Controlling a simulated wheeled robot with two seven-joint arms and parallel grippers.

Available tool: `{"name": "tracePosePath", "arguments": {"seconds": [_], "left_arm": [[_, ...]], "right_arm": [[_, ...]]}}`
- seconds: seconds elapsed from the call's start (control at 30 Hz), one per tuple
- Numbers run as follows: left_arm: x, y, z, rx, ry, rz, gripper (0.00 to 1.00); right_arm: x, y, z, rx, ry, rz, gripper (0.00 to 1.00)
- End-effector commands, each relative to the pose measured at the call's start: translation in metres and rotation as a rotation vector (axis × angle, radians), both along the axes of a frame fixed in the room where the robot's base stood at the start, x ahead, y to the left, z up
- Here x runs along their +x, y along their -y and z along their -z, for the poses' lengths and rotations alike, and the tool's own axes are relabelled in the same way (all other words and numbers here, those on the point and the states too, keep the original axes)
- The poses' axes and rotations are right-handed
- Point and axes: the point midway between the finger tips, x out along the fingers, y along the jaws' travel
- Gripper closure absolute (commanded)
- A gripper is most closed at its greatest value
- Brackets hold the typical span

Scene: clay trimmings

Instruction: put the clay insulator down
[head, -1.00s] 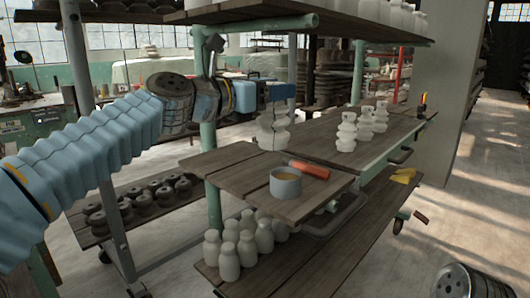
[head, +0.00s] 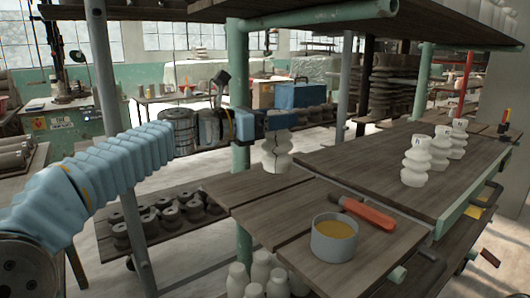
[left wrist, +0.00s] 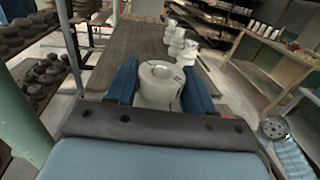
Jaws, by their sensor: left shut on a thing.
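My left gripper (head: 279,122) is shut on a pale, ribbed clay insulator (head: 277,154) and holds it upright by its upper part. In the head view the insulator's foot is at the back edge of the wooden boards; I cannot tell whether it touches them. In the left wrist view the insulator (left wrist: 159,87) sits between the two blue fingers (left wrist: 160,82), with the plank surface beyond. Similar insulators (head: 416,162) stand in a row on the plank table (head: 350,165) to the right. My right gripper is not in view.
A grey pot of yellowish stuff (head: 334,240) and an orange-handled tool (head: 366,213) lie on the nearer boards (head: 270,212). A green post (head: 241,160) stands close to the left gripper. An upper shelf (head: 300,12) hangs above. Bare planks lie between the held insulator and the row.

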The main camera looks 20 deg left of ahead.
Motion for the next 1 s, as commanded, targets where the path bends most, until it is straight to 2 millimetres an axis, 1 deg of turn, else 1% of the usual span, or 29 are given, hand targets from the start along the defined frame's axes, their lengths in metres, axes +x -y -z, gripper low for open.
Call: {"name": "tracePosePath", "arguments": {"seconds": [0.03,0.07,0.27,0.4,0.5,0.53,0.63,0.87,0.97,1.0], "left_arm": [[0.001,-0.007,0.009,-0.002,0.001,-0.003,1.00],[0.001,-0.009,0.012,-0.001,0.001,-0.003,1.00],[0.003,-0.020,0.024,-0.001,0.001,-0.003,1.00],[0.005,-0.035,0.044,-0.002,0.001,-0.003,1.00],[0.004,-0.033,0.061,-0.003,0.000,0.000,1.00],[0.004,-0.033,0.064,-0.001,0.001,0.000,1.00],[0.004,-0.033,0.069,-0.002,0.002,-0.001,1.00],[0.004,-0.032,0.069,-0.001,0.003,-0.001,1.00],[0.004,-0.033,0.071,-0.001,0.003,-0.001,1.00],[0.005,-0.033,0.072,0.000,0.000,-0.001,0.43]], "right_arm": [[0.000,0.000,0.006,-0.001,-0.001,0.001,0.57],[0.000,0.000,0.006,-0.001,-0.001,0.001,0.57],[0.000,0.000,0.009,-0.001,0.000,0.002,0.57],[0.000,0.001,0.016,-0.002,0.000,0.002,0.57],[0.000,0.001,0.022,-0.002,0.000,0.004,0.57],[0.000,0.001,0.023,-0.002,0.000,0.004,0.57],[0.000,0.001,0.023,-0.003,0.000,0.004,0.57],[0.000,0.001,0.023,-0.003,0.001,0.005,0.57],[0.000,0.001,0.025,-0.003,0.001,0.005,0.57],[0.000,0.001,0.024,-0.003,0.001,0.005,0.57]]}}
